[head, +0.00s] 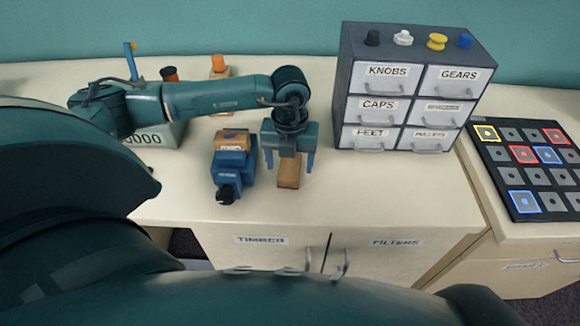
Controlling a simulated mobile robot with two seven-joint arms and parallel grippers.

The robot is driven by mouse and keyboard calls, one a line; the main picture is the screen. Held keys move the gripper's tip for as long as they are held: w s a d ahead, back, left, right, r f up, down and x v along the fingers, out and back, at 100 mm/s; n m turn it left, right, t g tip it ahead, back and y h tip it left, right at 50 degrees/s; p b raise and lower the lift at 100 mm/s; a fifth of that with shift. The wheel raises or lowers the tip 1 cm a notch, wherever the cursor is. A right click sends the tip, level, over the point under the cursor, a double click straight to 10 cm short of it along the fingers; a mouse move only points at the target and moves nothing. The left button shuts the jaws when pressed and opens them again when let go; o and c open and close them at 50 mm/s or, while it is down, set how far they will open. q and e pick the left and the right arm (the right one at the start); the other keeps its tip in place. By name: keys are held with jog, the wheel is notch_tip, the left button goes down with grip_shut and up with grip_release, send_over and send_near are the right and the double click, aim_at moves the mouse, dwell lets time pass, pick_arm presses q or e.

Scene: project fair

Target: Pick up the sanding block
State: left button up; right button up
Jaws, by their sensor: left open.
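A small tan-brown block, which looks like the sanding block (289,174), lies on the cream bench top near the middle of the head view. My left gripper (289,167) points down over it, open, with one blue finger to each side of the block in the picture. The gripper body covers the block's far end. I cannot tell whether the fingers touch it or how far above the bench they are. My right gripper is not in view.
A blue vise (229,171) holding a wooden piece (232,141) stands close left of the gripper. A grey drawer cabinet (348,82) stands to the right. A dark button panel (511,176) lies at far right. The bench top (400,190) before the cabinet is clear.

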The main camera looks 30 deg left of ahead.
aim_at(290, 165)
pick_arm(q)
jog(key=c, duration=1.1)
jog(key=shift+r, duration=0.1)
notch_tip(290, 165, up, 10)
jog(key=shift+f+b, duration=0.1)
jog(key=shift+b, duration=0.6)
